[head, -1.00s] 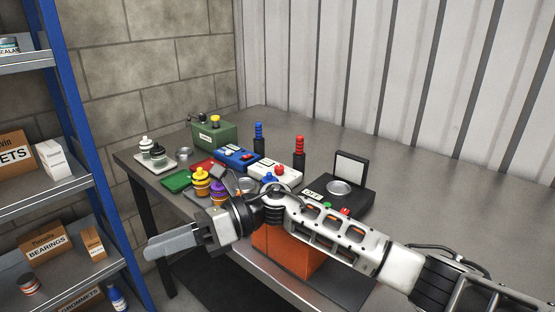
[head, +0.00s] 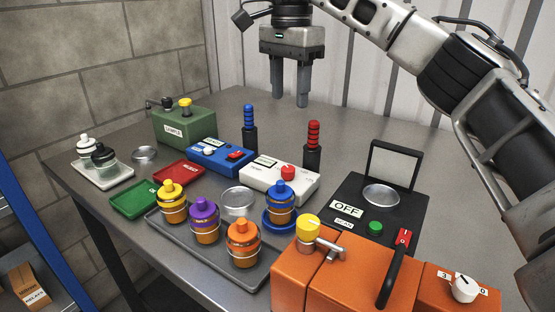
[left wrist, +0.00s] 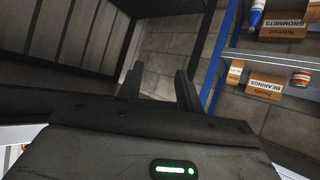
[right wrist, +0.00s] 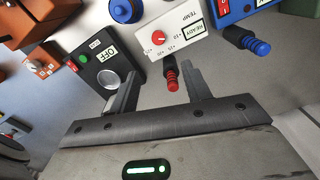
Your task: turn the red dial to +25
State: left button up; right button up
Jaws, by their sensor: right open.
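The red dial (head: 288,172) sits on a white box (head: 270,186) in the middle of the table. It also shows in the right wrist view (right wrist: 158,38), with small marks around it; its exact setting is too small to read. The box carries a TEMP label and a READY sign (right wrist: 195,29). My right gripper (head: 290,97) is open and empty, pointing down, raised above the table behind the dial and apart from it. My left gripper (left wrist: 158,78) is open and empty over the floor near the shelf in the left wrist view; it is outside the head view.
A red ringed post (head: 313,145) and a blue one (head: 249,128) stand behind the boxes. A blue switch box (head: 221,156) is left of the white box. Jars on a tray (head: 175,222) and an orange machine (head: 345,285) are in front.

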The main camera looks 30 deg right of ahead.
aim_at(288, 168)
jog(key=f, duration=0.5)
jog(key=f+b, duration=0.1)
jog(key=f, duration=0.4)
jog(key=f+b, duration=0.1)
jog(key=f, duration=0.4)
jog(key=shift+s+f, duration=0.25)
jog(key=c, duration=1)
